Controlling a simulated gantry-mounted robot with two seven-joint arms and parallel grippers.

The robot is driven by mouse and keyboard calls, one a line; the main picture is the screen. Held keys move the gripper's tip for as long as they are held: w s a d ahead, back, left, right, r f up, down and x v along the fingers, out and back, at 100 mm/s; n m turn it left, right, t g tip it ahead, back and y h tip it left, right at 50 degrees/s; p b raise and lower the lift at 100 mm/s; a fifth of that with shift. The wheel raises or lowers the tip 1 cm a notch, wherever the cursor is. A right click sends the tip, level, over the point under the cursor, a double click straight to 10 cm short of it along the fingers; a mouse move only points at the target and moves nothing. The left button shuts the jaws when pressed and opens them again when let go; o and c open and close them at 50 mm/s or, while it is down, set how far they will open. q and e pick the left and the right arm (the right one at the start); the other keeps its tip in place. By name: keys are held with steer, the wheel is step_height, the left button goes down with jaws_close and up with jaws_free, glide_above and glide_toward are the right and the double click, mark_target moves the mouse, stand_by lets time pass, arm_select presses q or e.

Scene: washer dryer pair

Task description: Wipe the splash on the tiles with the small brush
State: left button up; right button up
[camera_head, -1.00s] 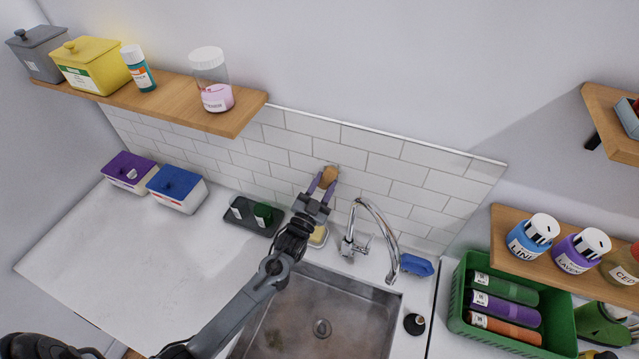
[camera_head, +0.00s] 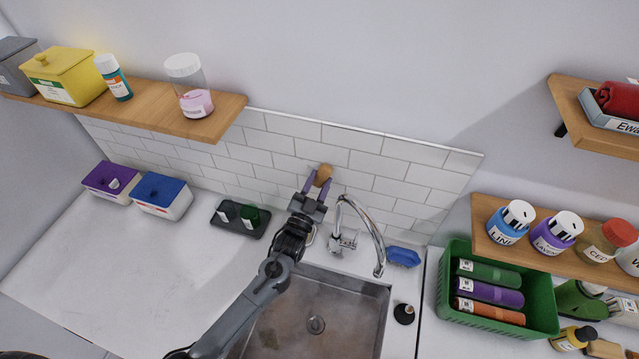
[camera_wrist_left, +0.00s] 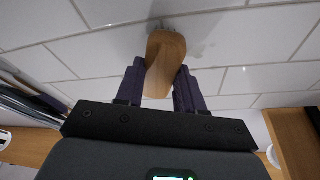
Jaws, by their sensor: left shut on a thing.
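My left gripper (camera_head: 317,184) is shut on the small brush (camera_head: 323,173), whose tan wooden body shows between the purple fingers. In the left wrist view the brush (camera_wrist_left: 165,58) is between both fingers, with its far end at the white tiles (camera_wrist_left: 100,45). A greyish smudge shows on the tiles around that far end, partly hidden by the brush. The bristles are hard to make out. In the head view the tiles (camera_head: 262,150) form a backsplash behind the sink. My right gripper is not in view.
The faucet (camera_head: 362,222) stands just right of my left gripper, above the sink (camera_head: 300,310). A wooden shelf (camera_head: 215,124) with containers hangs at upper left. A dark tray (camera_head: 232,229) lies left of my arm. A green basket (camera_head: 447,292) stands at right.

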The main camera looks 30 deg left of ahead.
arm_select(q)
steer(key=shift+s+a, duration=0.25)
steer(key=shift+a, duration=0.55)
steer(key=shift+s+a, duration=0.2)
steer(key=shift+a, duration=0.6)
steer(key=shift+s+a+p, duration=0.2)
steer(key=shift+s+a, duration=0.05)
steer(key=shift+a, duration=0.7)
steer(key=shift+s+a+p, duration=0.2)
steer(key=shift+a, duration=0.7)
steer(key=shift+s+d+r+p, duration=0.1)
steer(key=shift+s+r+p, duration=0.05)
steer(key=shift+s+p, duration=0.5)
steer(key=s+p, duration=0.1)
steer(key=s, duration=0.1)
steer(key=s+d+p, duration=0.1)
steer(key=s, duration=0.1)
steer(key=shift+s+d, duration=0.2)
